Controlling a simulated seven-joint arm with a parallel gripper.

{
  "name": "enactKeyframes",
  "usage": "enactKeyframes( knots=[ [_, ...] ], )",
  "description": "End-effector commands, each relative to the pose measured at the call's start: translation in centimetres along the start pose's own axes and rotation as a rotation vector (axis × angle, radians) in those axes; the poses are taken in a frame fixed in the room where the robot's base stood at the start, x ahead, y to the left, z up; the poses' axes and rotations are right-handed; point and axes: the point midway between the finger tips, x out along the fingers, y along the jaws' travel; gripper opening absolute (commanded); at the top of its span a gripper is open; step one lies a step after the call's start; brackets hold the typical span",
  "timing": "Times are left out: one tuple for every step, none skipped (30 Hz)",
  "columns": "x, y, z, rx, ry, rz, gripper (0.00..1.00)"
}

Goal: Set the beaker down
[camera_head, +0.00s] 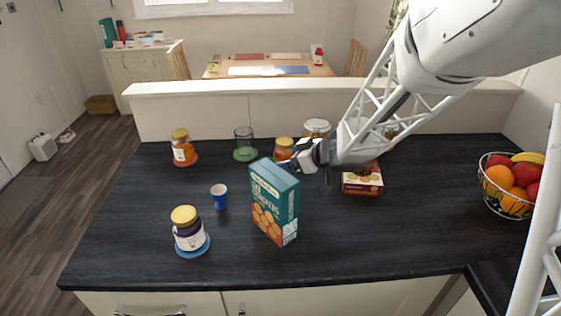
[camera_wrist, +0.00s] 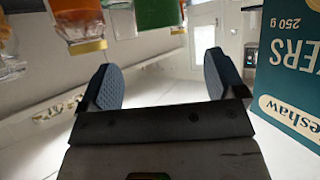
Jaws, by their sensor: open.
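A clear glass beaker (camera_head: 244,138) stands upright on a green coaster (camera_head: 245,155) towards the back of the dark worktop. My gripper (camera_head: 308,156) is low over the worktop, right of the beaker and behind the teal cracker box, apart from the beaker. In the wrist view my gripper (camera_wrist: 163,88) has its two dark pads spread wide with nothing between them. The wrist picture is upside down. A green shape at its top edge is cut off, and I cannot tell whether the beaker is there.
The tall cracker box (camera_head: 273,203) stands close in front of my gripper. A jam jar (camera_head: 284,149), a red box (camera_head: 362,181) and a fruit basket (camera_head: 512,184) are nearby. A honey jar (camera_head: 183,149), a blue cup (camera_head: 219,197) and a dark jar (camera_head: 187,230) stand left.

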Motion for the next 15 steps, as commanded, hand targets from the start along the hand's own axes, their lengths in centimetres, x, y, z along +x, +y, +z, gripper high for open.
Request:
enactKeyframes(
  knots=[
    [-0.7, 0.1, 0.0, 0.0, 0.0, 0.002, 0.89],
    [-0.9, 0.1, 0.0, 0.0, 0.001, 0.002, 0.89],
    [-1.3, 0.1, 0.0, 0.0, 0.001, 0.001, 0.89],
    [-1.5, 0.0, 0.0, 0.0, 0.001, 0.001, 0.89],
    [-1.7, 0.0, 0.0, 0.0, 0.001, 0.0, 0.89],
    [-2.0, 0.0, 0.0, 0.0, 0.001, 0.0, 0.89],
    [-2.1, 0.0, 0.0, 0.0, 0.001, 0.0, 0.89],
    [-2.2, 0.0, 0.0, 0.0, 0.001, 0.0, 0.89],
    [-2.4, 0.0, 0.0, 0.0, 0.001, 0.0, 0.89],
    [-2.5, 0.0, 0.0, 0.0, 0.001, 0.0, 0.89],
    [-2.5, 0.0, 0.0, 0.001, 0.001, 0.0, 0.89],
    [-2.5, 0.0, 0.0, 0.001, 0.001, 0.0, 0.89],
    [-2.6, 0.0, 0.0, 0.001, 0.0, 0.0, 0.89],
    [-2.6, 0.0, 0.0, 0.001, 0.0, 0.0, 0.89],
    [-2.6, 0.0, 0.0, 0.0, 0.0, 0.0, 0.89]
  ],
)
